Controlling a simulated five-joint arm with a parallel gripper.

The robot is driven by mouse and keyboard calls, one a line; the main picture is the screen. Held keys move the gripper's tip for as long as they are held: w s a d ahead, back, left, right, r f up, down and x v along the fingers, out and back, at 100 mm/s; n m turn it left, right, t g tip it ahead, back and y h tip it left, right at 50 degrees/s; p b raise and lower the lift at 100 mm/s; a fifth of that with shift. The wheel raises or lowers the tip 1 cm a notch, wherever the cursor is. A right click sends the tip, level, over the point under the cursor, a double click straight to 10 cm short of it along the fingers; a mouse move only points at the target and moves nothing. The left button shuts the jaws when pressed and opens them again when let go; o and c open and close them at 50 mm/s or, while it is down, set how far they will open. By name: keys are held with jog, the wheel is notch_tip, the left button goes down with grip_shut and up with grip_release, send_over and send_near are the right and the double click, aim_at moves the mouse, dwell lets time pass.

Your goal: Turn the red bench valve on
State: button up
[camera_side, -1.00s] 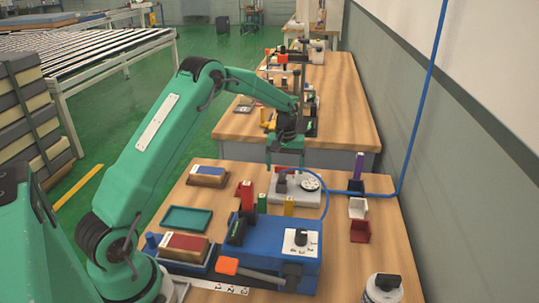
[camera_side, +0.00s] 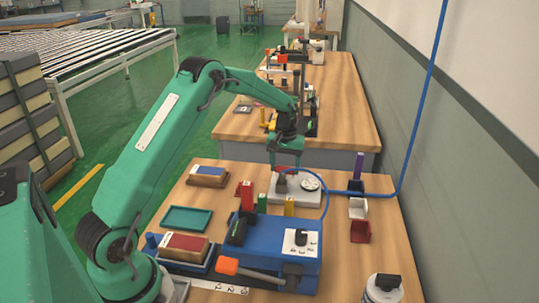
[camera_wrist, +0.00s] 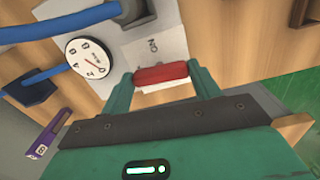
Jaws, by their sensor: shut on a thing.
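The red bench valve (camera_wrist: 150,74) has a short red handle lying crosswise between my two green fingers in the wrist view. In the side view, the valve (camera_side: 281,170) is on a pale plate (camera_side: 277,192) at the back of the near bench. My gripper (camera_side: 287,164) is down at the valve; it also shows in the wrist view (camera_wrist: 164,79), shut on the handle. An "ON" label (camera_wrist: 153,45) is on the plate beyond the handle. A round white gauge (camera_wrist: 89,58) sits beside the valve. The fingers partly hide the valve in the side view.
A blue hose (camera_side: 345,192) runs from the plate to the wall. A blue fixture (camera_side: 262,262) with a black knob, and red, green and yellow blocks, stand in front of the plate. A purple block (camera_side: 358,166) and small bins (camera_side: 359,232) are to the right.

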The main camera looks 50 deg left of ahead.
jog(key=m, duration=0.3)
jog(key=shift+m, duration=0.4)
jog(key=m, duration=0.4)
jog(key=shift+m, duration=0.3)
jog(key=m, duration=0.8)
jog(key=shift+m, duration=0.3)
jog(key=o, duration=1)
jog(key=shift+r, duration=0.15)
